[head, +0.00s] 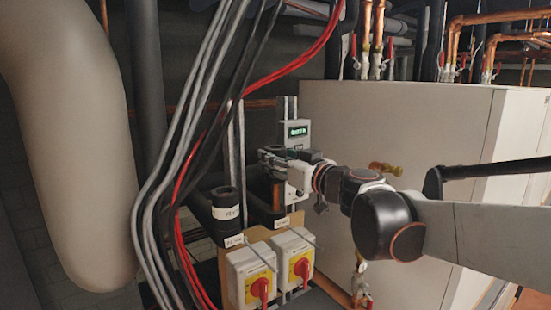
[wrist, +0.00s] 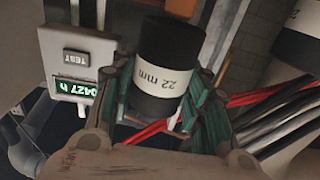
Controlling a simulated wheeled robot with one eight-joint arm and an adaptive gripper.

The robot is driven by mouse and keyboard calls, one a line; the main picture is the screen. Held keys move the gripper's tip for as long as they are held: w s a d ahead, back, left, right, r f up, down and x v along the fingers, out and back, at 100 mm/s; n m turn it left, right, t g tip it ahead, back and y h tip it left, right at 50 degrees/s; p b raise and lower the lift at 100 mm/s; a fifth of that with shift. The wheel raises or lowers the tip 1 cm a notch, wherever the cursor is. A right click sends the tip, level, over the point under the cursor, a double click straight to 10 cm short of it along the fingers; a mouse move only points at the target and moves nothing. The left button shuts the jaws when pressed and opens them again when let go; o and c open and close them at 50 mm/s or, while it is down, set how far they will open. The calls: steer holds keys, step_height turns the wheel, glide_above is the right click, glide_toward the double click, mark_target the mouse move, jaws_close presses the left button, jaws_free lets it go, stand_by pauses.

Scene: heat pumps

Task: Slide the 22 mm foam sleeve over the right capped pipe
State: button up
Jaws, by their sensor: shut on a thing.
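My gripper (head: 276,160) is shut on a black foam sleeve with a white "22 mm" label, which shows clearly in the wrist view (wrist: 170,50) between the green finger pads. In the head view the held sleeve is mostly hidden by my fingers. The right pipe (head: 279,196) shows copper just below my gripper, rising from a black base with a white label. Its cap is not visible, and I cannot tell whether the sleeve's lower end surrounds the pipe top. To the left, another upright black foam sleeve (head: 226,203) carries a white label.
Grey, black and red cables (head: 180,150) hang close on the left. Two yellow switch boxes with red knobs (head: 251,276) stand in front below. A grey display unit (head: 295,133) is just behind my gripper. A large white cabinet (head: 400,120) fills the right.

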mark_target(278, 189)
steer(key=shift+f+b, duration=2.65)
steer(key=shift+f, duration=1.1)
steer(key=o, duration=0.8)
steer(key=shift+c, duration=0.2)
steer(key=v, duration=1.2)
